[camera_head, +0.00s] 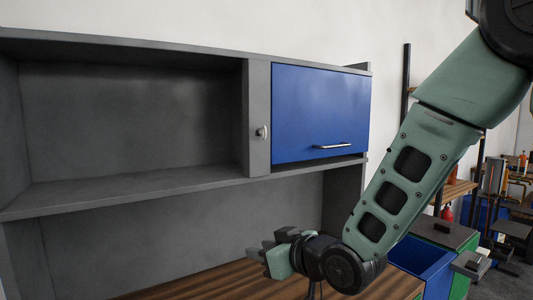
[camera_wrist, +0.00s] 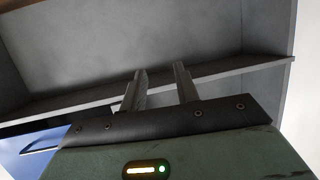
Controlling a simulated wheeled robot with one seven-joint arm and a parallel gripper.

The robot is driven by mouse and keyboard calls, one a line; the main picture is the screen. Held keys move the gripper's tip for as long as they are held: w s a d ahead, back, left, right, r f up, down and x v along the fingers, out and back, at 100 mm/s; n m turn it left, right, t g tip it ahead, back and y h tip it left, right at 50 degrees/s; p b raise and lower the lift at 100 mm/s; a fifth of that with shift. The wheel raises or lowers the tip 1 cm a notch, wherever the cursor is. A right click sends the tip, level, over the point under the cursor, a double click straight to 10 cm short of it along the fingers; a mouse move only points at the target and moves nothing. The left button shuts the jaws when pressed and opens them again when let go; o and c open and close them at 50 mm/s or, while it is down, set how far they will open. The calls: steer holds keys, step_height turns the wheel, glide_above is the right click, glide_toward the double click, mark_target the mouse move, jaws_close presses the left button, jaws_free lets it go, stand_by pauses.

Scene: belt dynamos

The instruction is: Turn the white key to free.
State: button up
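The small white key (camera_head: 262,132) sits on the narrow grey upright panel just left of the blue cabinet door (camera_head: 320,108) in the head view. It looks roughly upright; its fine markings are too small to read. My gripper (camera_head: 258,251) is well below the key, low over the wooden worktop, pointing left. In the wrist view my gripper (camera_wrist: 159,76) shows two fingers apart with nothing between them. The key is not visible in the wrist view. A bit of the blue door (camera_wrist: 42,146) shows there at the lower left.
The grey cabinet has an open compartment (camera_head: 130,115) at left and a shelf edge (camera_head: 120,193) between my gripper and the key's height. The wooden worktop (camera_head: 205,284) lies below. Blue and green boxes (camera_head: 425,258) stand at right. The door has a silver handle (camera_head: 333,146).

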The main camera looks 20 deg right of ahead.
steer(key=w+d+r+m+t+p, duration=0.1)
steer(key=w+d+r+t+p, duration=0.15)
steer(key=d+r+t, duration=0.4)
steer(key=m+t+p, duration=0.1)
steer(key=t+p, duration=0.1)
glide_toward(266, 133)
steer(key=shift+t, duration=0.25)
steer(key=p+x, duration=0.8)
steer(key=shift+w+a+p, duration=0.1)
steer(key=shift+w+p, duration=0.15)
steer(key=shift+p, duration=0.1)
steer(key=shift+w+a+r, duration=0.1)
steer(key=shift+w+a, duration=0.05)
steer(key=shift+w, duration=0.45)
jaws_close()
